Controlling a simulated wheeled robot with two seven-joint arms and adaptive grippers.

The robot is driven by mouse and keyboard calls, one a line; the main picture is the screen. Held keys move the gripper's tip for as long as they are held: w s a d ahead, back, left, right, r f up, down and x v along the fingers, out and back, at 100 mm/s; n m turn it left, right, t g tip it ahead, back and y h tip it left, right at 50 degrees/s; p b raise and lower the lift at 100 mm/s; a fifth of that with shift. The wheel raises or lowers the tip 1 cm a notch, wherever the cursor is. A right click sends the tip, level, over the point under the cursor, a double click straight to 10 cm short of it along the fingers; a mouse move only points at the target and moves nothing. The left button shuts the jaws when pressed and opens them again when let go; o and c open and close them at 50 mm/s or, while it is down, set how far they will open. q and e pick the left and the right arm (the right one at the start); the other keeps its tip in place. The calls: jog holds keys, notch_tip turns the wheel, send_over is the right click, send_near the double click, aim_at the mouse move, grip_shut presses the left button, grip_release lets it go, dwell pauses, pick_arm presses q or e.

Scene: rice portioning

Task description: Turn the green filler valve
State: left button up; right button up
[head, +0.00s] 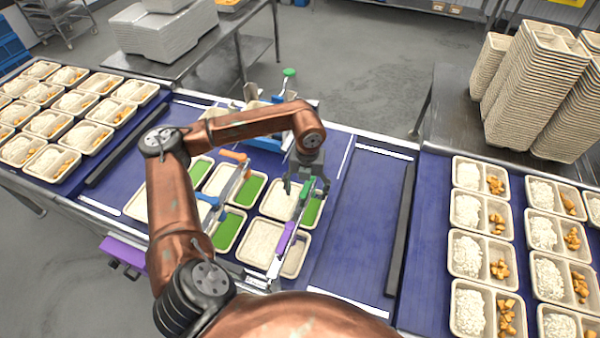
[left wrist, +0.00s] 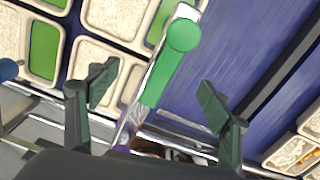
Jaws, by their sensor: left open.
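The green filler valve (head: 304,193) is a green handle on a silver bar above the trays, partly hidden by my gripper in the head view. In the left wrist view the green valve (left wrist: 182,36) shows a round knob and a flat lever. My left gripper (head: 306,187) hangs over it, pointing down. In the left wrist view my left gripper (left wrist: 157,82) has its dark fingers wide apart, one on each side of the green lever. I cannot see either finger touching it. My right gripper is not in view.
Orange (head: 235,156), blue (head: 208,199) and purple (head: 287,238) handles are on nearby bars. Trays with rice and green compartments lie below on the blue conveyor (head: 350,230). Filled trays stand at left and right. Bare belt lies right of the filler.

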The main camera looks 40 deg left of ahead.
pick_arm(q)
jog(key=shift+r+p, duration=2.15)
jog(key=shift+r, duration=1.9)
